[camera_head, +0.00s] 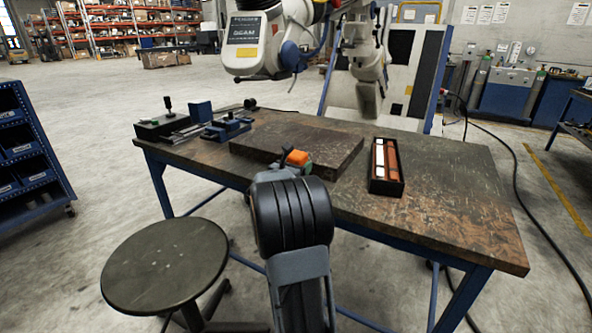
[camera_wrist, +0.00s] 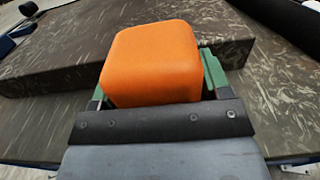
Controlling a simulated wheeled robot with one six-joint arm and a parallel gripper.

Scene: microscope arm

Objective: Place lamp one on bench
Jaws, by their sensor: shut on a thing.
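An orange rounded block (camera_wrist: 152,62), which I take as lamp one, is held at the end of my gripper (camera_wrist: 155,92). In the head view the orange lamp (camera_head: 297,157) shows small, just past my dark arm, in front of the thick slab on the bench. Green parts show on both sides of it in the wrist view; I cannot tell whether they belong to the lamp or the fingers. My gripper (camera_head: 291,160) is shut on it. The bench (camera_head: 455,205) has a worn dark top and blue legs. Whether the lamp touches the bench is hidden.
A thick dark slab (camera_head: 325,145) lies mid-bench. A black box (camera_head: 387,187) with red and white pieces stands right of it. Vises and a black device (camera_head: 165,125) are at the left. A round stool (camera_head: 165,265) stands in front. The bench's right part is clear.

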